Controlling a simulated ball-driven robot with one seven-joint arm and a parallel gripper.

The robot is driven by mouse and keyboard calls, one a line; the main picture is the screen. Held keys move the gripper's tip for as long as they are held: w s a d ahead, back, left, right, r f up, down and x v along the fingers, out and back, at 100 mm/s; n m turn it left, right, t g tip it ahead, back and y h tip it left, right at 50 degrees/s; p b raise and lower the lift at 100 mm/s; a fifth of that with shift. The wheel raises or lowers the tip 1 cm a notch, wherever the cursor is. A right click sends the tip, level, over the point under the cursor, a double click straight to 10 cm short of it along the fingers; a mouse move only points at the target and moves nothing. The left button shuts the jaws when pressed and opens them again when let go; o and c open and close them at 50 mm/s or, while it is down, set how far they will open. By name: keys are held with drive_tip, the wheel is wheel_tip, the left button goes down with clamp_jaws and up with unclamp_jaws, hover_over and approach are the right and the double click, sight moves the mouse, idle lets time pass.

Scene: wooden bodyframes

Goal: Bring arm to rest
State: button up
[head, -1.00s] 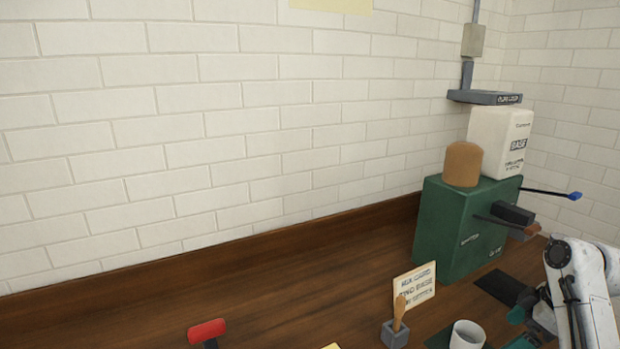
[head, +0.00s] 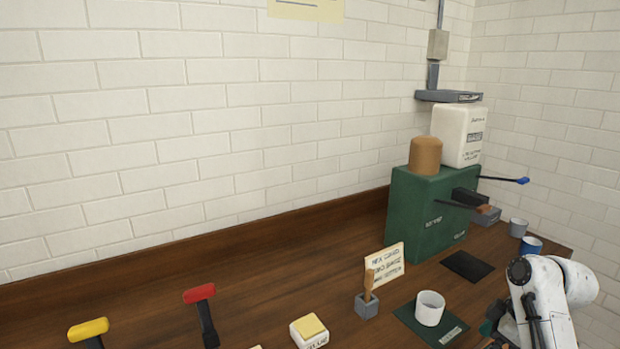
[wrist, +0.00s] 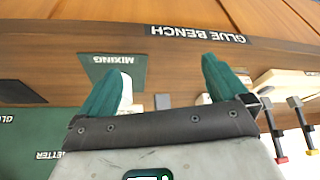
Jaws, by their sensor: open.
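My white arm (head: 545,300) reaches in at the lower right of the head view, and its gripper end is mostly hidden there by the picture edge. In the wrist view my gripper (wrist: 158,88) has its two green fingers wide apart with nothing between them. The bench with its "GLUE BENCH" label (wrist: 200,34) and a green mat marked "MIXING" (wrist: 112,66) lie beyond the fingers. A white cup (head: 430,308) stands on the green mat in the head view, to the left of my arm.
A green machine (head: 425,215) stands at the back right, with a dark mat (head: 467,266) before it. A grey cup (head: 518,227) and a blue cup (head: 531,245) stand at right.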

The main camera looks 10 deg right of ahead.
drive_tip(key=s+a+f+m+g, duration=0.1)
drive_tip(key=s+a+f+m, duration=0.3)
drive_tip(key=s+a+f, duration=0.75)
drive_tip(key=s+a+f+m+h, duration=0.1)
drive_tip(key=s+a+f+m, duration=0.1)
drive_tip(key=s, duration=0.7)
drive_tip(key=s+a+f+m+g+h, duration=0.1)
drive_tip(key=s+a+f+m+h, duration=0.1)
drive_tip(key=s, duration=0.7)
drive_tip(key=shift+s+a+b, duration=0.4)
drive_tip(key=shift+a, duration=0.45)
drive_tip(key=shift+f, duration=0.1)
